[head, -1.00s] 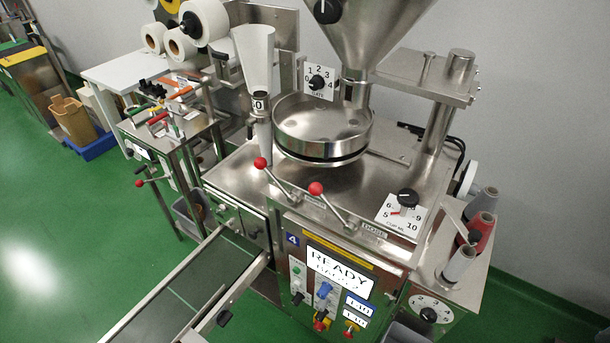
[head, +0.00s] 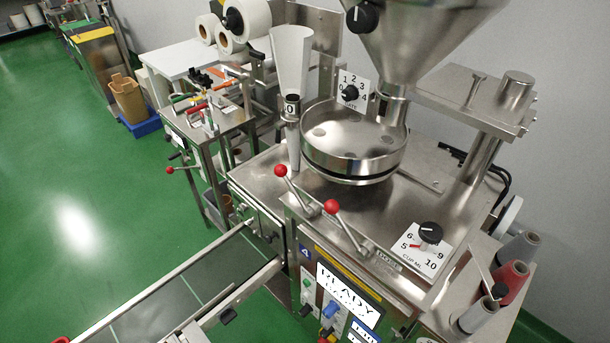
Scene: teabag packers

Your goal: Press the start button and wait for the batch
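The teabag packer (head: 320,215) stands in front of me, a steel machine with a hopper and a round dosing pan. Neither of my grippers shows in this view.
A conveyor (head: 190,290) runs from the machine to the lower left. Red-knobbed levers (head: 331,207) rise from the machine top. Thread spools (head: 512,280) stand at the right. A side cart (head: 215,130) stands behind at left. The green floor (head: 80,200) at left is open.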

